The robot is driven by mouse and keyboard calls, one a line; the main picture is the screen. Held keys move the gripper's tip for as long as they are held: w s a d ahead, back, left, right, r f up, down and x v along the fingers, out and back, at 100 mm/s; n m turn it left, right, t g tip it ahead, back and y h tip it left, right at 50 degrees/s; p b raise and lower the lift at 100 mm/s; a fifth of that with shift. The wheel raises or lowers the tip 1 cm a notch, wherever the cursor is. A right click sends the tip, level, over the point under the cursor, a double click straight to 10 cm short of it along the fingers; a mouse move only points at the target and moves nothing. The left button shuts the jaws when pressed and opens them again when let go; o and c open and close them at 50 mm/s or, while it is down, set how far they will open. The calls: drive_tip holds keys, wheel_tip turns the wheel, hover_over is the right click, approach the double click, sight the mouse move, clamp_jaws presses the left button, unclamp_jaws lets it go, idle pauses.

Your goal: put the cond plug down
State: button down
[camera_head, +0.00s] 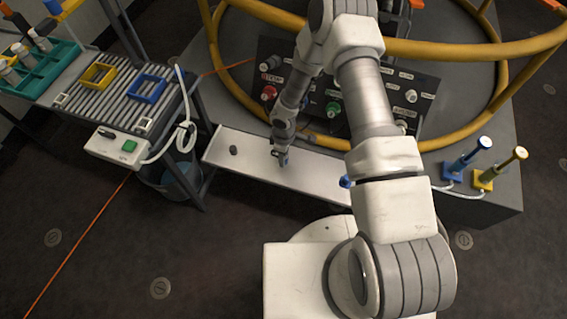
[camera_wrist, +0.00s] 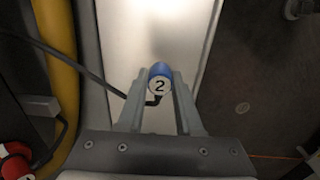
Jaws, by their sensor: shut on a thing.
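I cannot tell whether the plug touches the shelf. The shelf surface (camera_wrist: 140,35) fills the upper middle of the wrist view.
A small dark knob-like thing (camera_head: 234,150) is on the shelf's left part. Another blue piece (camera_head: 346,182) shows farther right, partly behind my arm. A control panel (camera_head: 268,60) and yellow rails (camera_head: 480,48) stand behind. A slatted rack (camera_head: 125,80) stands left. Bare shelf lies between.

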wheel_tip(320, 180, down, 4)
drive_tip(key=shift+f+b, duration=0.1)
drive_tip(key=shift+b, duration=0.7)
drive_tip(key=c, duration=0.6)
unclamp_jaws()
